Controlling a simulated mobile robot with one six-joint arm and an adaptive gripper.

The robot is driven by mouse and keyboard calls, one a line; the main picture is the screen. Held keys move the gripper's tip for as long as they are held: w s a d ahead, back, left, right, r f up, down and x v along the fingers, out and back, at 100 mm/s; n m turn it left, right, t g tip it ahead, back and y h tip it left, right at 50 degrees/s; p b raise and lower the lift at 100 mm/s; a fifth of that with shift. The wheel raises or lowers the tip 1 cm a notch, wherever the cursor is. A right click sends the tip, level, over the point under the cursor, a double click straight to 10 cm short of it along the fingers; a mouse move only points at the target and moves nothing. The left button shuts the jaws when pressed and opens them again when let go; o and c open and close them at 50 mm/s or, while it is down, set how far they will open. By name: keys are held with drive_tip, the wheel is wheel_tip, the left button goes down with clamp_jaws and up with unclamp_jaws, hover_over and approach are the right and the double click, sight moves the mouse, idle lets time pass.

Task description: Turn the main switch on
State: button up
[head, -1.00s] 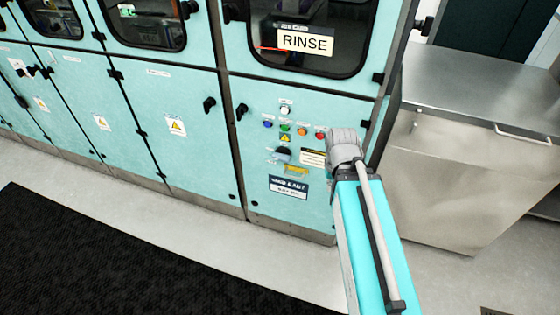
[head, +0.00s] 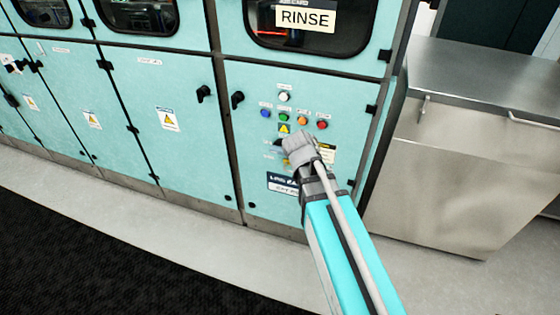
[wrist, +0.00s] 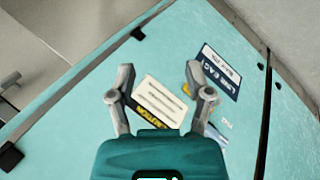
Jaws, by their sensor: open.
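The main switch (head: 281,143), a dark rotary knob, is on the light-blue cabinet door below the coloured buttons. In the wrist view I cannot make out the knob. My gripper (wrist: 160,72) is open, with its two grey fingers spread and nothing between them. It points at the door, over a white-and-yellow caution label (wrist: 161,100). A dark blue nameplate (wrist: 219,72) lies just beyond the right finger. The gap between fingers and door cannot be judged.
White (head: 284,97), blue (head: 265,113), green (head: 284,117), orange (head: 303,117) and red (head: 322,124) buttons sit above my wrist. Black door handles (head: 238,98) stick out to the left. A steel cabinet (head: 460,150) stands at the right. The floor in front is clear.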

drive_tip(key=w+a+f+n+t+h+b, duration=0.35)
drive_tip(key=w+a+f+b, duration=0.3)
drive_tip(key=b, duration=0.55)
drive_tip(key=n+t+h+b, duration=0.35)
drive_tip(key=t+b, duration=0.45)
drive_tip(key=b, duration=0.3)
approach(278, 153)
drive_tip(key=v, duration=0.3)
drive_tip(key=shift+w+d+r, duration=0.15)
drive_tip(key=shift+w+r, duration=0.05)
drive_tip(key=shift+r, duration=0.05)
drive_tip(key=shift+w+d, duration=0.1)
drive_tip(key=shift+f+x, duration=0.15)
drive_tip(key=shift+x, duration=3.2)
drive_tip(key=shift+f+x, duration=0.1)
drive_tip(key=shift+x, duration=3.3)
clamp_jaws()
